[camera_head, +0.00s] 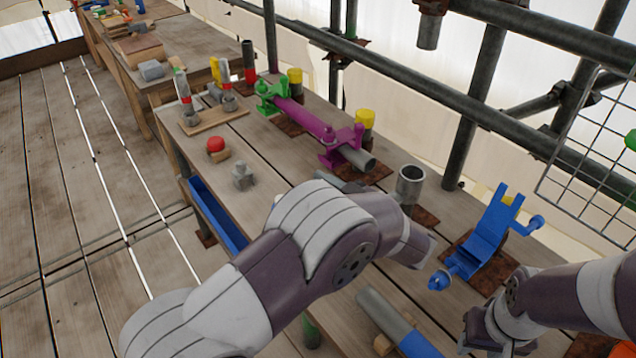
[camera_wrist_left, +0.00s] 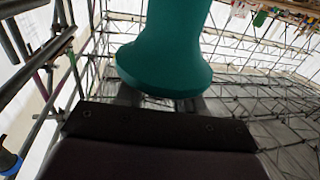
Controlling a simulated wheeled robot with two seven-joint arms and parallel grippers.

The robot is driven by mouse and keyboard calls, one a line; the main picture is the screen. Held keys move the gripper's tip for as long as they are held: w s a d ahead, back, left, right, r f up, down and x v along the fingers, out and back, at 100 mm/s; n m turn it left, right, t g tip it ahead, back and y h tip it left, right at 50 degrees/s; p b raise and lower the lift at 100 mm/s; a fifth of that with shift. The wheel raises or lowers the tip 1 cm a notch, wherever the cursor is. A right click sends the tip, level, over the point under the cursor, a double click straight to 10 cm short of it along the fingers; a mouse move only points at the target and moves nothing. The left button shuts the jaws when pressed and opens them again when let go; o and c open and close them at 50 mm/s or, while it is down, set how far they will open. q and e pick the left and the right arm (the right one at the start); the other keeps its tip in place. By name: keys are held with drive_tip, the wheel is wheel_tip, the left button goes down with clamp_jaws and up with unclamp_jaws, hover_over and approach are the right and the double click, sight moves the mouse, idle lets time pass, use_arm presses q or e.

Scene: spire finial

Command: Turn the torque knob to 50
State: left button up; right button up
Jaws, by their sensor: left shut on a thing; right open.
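A teal piece (camera_wrist_left: 165,45) with a narrow body and a flared, rounded end fills the upper middle of the left wrist view. My left gripper (camera_wrist_left: 165,102) is shut on it at the flared end. In the head view my left arm reaches across the bench, and its wrist hides the gripper and the teal piece. No scale, number or knob marking can be read in either view. My right gripper (camera_head: 482,333) is at the lower right of the head view, open, with nothing seen between its fingers.
A blue bracket (camera_head: 490,240) stands between my arms on the bench. Behind lie a purple clamp (camera_head: 310,120) on a pipe, a green clamp (camera_head: 270,95) and a metal cup (camera_head: 408,186). A grey-blue tube (camera_head: 395,322) lies in front. Scaffold pipes (camera_head: 400,90) run along the back.

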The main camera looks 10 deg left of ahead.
use_arm(q)
drive_tip(key=o, duration=0.9)
drive_tip(key=shift+o, duration=0.2)
drive_tip(key=b+v, duration=0.1)
drive_tip(key=v, duration=0.6)
drive_tip(key=shift+d, duration=0.2)
drive_tip(key=shift+s, duration=0.1)
